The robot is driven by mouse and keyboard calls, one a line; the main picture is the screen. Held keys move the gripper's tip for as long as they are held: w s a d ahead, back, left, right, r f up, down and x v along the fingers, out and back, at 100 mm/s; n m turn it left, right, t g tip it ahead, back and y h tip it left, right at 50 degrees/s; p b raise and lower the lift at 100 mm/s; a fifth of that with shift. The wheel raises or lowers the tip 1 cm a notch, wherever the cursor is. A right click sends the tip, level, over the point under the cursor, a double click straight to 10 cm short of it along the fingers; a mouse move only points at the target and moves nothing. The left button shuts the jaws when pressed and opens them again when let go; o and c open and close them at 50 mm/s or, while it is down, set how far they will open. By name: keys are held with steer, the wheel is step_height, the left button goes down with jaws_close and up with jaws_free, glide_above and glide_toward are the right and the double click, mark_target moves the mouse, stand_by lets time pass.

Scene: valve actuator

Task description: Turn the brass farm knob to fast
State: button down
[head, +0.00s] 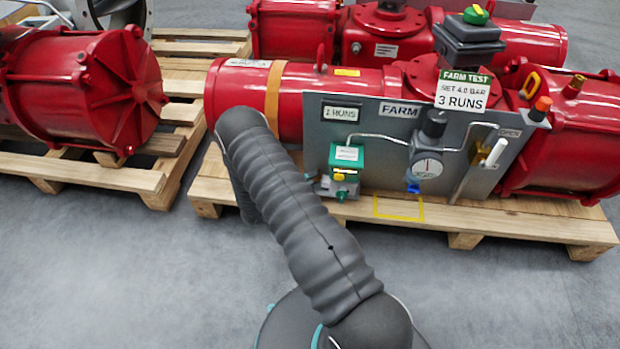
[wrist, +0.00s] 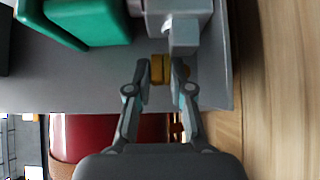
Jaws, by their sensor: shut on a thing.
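The brass farm knob (wrist: 159,68) shows in the wrist view as a small block between the two fingertips of my gripper (wrist: 163,76). The fingers are closed in on it from both sides. It sits beside a grey valve body (wrist: 178,18) with a green block (wrist: 88,22) next to it. In the head view the same green-topped valve (head: 347,156) is on the left part of the grey panel. My arm hides my gripper and the knob there. I cannot read any knob marking or its setting.
The grey panel (head: 385,170) stands before a red actuator (head: 345,90) on a wooden pallet (head: 520,222). A gauge (head: 428,167) and a white lever (head: 496,152) are to the right. Another red actuator (head: 75,90) is at left. The grey floor in front is clear.

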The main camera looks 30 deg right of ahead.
steer(key=n+t+y, duration=0.1)
steer(key=n+t, duration=0.1)
steer(key=t, duration=0.1)
steer(key=n+t+y+b, duration=0.1)
steer(key=n+t, duration=0.1)
steer(key=s+d+n+t+y+b, duration=0.1)
steer(key=n+t+y, duration=0.1)
steer(key=t, duration=0.1)
steer(key=shift+r+t, duration=0.2)
steer(key=shift+t, duration=0.1)
steer(key=shift+d+r+n+t+y+b, duration=0.15)
steer(key=shift+n+t+y+b, duration=0.4)
steer(key=shift+n+t+y, duration=1.3)
steer(key=shift+y, duration=0.45)
steer(key=c, duration=1.2)
jaws_free()
steer(key=shift+r, duration=0.1)
steer(key=shift+o, duration=0.2)
steer(key=shift+s, duration=0.1)
